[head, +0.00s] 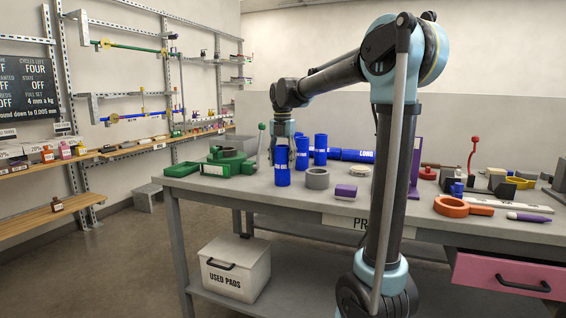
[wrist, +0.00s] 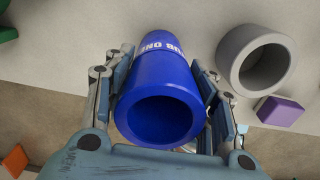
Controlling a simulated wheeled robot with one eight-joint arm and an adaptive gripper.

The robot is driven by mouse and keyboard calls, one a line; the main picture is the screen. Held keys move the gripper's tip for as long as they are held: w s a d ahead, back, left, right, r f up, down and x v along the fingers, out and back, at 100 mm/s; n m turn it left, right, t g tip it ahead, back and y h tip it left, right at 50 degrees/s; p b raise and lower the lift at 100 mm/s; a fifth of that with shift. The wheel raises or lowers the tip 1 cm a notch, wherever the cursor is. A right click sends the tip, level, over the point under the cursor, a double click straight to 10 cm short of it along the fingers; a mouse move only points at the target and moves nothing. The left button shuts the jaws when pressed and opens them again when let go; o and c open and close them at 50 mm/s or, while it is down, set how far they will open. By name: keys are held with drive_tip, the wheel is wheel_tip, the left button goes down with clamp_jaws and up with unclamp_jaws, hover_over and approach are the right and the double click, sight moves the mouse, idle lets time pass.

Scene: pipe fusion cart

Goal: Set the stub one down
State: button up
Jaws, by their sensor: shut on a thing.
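Stub one is a blue pipe piece (head: 282,168) at the left part of the bench, near its front edge. In the wrist view the blue stub (wrist: 158,82) has white lettering reading "UB ONE", and its open end faces the camera. My gripper (head: 283,146) is above it in the head view. In the wrist view my gripper's (wrist: 166,92) fingers are shut on the stub, one on each side. The stub looks about upright in the head view. I cannot tell whether its lower end touches the bench.
A grey ring (head: 317,179) and a purple block (head: 345,191) sit close on the right. Other blue stubs (head: 320,147) stand behind, by a lying blue pipe marked "LONG" (head: 358,155). A green clamp (head: 229,161) is at left. The grey bench top (head: 252,187) is bare near its front edge.

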drive_tip(key=o, duration=1.2)
wheel_tip(320, 180, up, 12)
drive_tip(key=shift+r, duration=0.1)
